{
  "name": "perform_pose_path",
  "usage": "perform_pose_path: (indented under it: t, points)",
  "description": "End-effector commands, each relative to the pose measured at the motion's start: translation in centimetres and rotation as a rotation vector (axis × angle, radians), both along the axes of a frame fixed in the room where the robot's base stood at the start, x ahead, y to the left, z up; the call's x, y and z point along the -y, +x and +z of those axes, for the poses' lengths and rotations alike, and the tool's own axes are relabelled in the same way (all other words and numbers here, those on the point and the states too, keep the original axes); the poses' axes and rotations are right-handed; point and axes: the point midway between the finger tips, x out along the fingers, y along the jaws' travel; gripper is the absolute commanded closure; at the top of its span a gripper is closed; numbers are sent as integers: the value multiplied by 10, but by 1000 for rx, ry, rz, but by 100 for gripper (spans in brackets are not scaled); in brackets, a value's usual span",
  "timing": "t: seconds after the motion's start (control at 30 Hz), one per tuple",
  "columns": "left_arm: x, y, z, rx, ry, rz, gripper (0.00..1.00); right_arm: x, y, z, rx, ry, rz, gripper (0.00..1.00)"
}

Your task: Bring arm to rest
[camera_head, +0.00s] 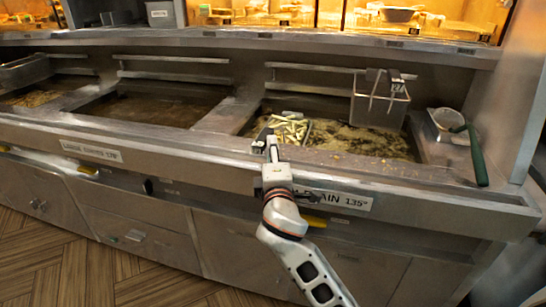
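One of my arms comes in from the bottom right, white and grey with dark joints; I take it as my right. Its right gripper (267,142) is over the front edge of the right-hand fryer, close to a basket of pale fries (290,127) in the oil. The fingers are small and dark here, so I cannot tell whether they are open or shut, or whether they touch the basket. My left gripper is not in view.
The fryer counter (120,132) runs across the view with oil vats. An empty wire basket (380,105) hangs at the right vat's back. A strainer (446,122) and green-handled tool (476,155) lie right. Lit food shelves (420,28) stand behind. Wood floor is clear at lower left.

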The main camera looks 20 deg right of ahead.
Motion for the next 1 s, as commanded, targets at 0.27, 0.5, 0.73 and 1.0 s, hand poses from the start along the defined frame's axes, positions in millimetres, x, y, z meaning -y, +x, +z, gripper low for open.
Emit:
perform_pose_path:
  t: [0.27,0.5,0.73,1.0]
  points:
    - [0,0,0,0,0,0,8,-4,-20,0,0,0,-2,64]
    - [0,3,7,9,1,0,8,-7,-32,-47,-61,93,47,64]
    - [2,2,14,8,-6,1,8,-15,-96,-182,-242,456,142,64]
    - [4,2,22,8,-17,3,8,-13,-228,-308,-438,985,106,64]
